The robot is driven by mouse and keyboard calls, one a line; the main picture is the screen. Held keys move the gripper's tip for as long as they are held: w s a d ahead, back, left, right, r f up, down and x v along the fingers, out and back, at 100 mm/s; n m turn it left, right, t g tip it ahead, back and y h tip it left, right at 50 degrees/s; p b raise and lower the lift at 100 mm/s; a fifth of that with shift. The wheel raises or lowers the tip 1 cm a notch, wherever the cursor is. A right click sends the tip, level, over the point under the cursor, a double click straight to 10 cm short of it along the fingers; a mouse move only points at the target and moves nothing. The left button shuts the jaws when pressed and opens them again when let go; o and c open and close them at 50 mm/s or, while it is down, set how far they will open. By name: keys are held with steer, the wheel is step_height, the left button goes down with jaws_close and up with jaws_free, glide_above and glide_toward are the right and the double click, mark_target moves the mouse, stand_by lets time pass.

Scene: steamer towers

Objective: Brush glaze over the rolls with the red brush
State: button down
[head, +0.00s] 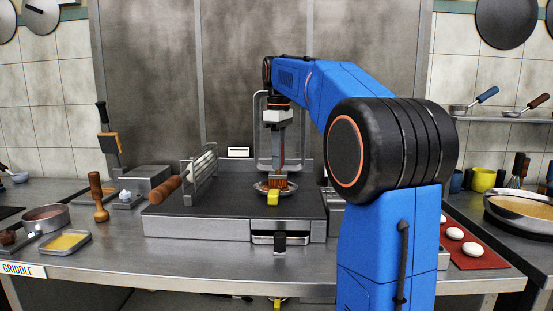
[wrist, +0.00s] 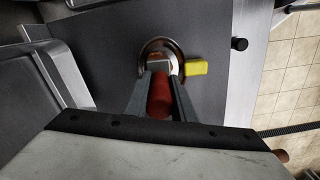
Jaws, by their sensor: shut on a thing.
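My gripper (head: 278,165) is shut on the red handle of a brush (wrist: 160,97). The handle lies between the two fingers in the wrist view, pointing down in the head view. Below it on the dark griddle top is a small round metal dish (wrist: 148,47) with a yellow tab (wrist: 196,68). Orange-brown matter (head: 276,184) shows at the dish under the brush; I cannot tell whether it is bristles or food, nor whether the brush touches the dish. White rounded pieces (head: 455,233) sit on a red mat (head: 482,258) at right; whether these are the rolls is unclear.
A shallow tray of yellow liquid (head: 66,242) and a saucepan (head: 46,217) stand at left. A large pan (head: 522,208) stands at right. The griddle top around the dish is mostly clear.

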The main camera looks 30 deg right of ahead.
steer(key=shift+s+d+f, duration=0.1)
steer(key=shift+s+d, duration=0.6)
steer(key=shift+d, duration=0.15)
steer(key=shift+w, duration=0.1)
steer(key=shift+w+a+f, duration=0.1)
steer(key=shift+w+a, duration=0.3)
steer(key=shift+a, duration=0.2)
steer(key=shift+w+a, duration=0.4)
steer(key=shift+a, duration=0.15)
steer(key=shift+w+a, duration=0.45)
steer(key=shift+a, duration=0.2)
steer(key=shift+w+a, duration=0.45)
steer(key=shift+a, duration=0.15)
steer(key=shift+d, duration=0.1)
steer(key=shift+s+d+r, duration=0.25)
steer(key=shift+s+d, duration=0.65)
steer(key=shift+d, duration=0.2)
